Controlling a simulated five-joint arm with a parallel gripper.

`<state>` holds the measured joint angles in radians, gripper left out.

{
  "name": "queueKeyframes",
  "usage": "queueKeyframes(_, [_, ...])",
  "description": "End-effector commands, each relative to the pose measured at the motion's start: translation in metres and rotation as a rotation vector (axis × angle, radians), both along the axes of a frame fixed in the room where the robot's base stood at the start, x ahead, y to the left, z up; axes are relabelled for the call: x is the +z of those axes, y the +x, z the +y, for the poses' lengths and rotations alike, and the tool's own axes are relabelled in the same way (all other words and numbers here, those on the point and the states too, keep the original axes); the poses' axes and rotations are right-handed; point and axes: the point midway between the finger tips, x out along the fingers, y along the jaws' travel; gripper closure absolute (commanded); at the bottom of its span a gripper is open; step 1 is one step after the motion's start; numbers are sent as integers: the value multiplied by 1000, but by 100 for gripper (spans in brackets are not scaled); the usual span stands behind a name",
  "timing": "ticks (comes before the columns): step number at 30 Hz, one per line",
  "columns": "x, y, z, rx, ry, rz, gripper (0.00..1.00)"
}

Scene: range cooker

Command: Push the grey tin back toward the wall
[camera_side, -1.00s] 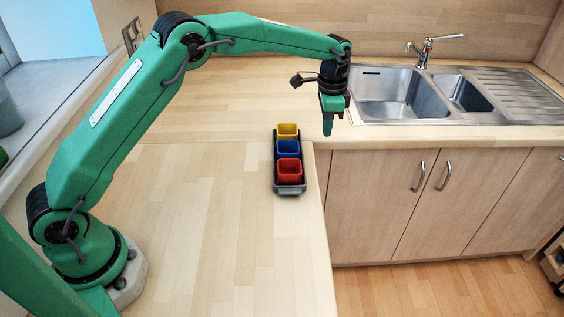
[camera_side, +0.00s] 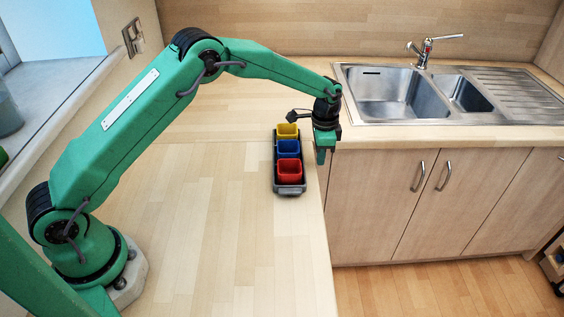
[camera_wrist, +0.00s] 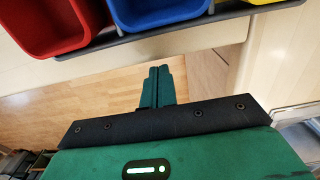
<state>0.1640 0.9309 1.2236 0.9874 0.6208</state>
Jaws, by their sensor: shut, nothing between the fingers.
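The grey tin looks to be the long dark grey tray (camera_side: 290,189) on the wooden counter near its right edge. It holds a yellow pot (camera_side: 287,131), a blue pot (camera_side: 288,148) and a red pot (camera_side: 289,169) in a row. In the wrist view the tray's rim (camera_wrist: 120,41) crosses the top. My gripper (camera_side: 320,158) is shut and empty, pointing down just right of the tray at the counter edge. A small gap seems to lie between them. In the wrist view its fingertips (camera_wrist: 158,72) are together, with floor behind them.
A steel sink (camera_side: 385,95) with a tap (camera_side: 425,48) is set in the back counter at right. Cupboard doors (camera_side: 430,200) and floor lie below the counter edge. The counter (camera_side: 210,190) left of the tray is clear.

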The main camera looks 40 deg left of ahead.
Motion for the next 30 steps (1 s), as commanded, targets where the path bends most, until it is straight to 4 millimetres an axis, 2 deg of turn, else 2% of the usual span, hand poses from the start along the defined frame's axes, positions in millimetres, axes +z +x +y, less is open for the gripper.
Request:
queueKeyframes(12, [1, -20, 20, 0, 0, 0, 100])
queueKeyframes(30, [1, -25, 25, 0, 0, 0, 100])
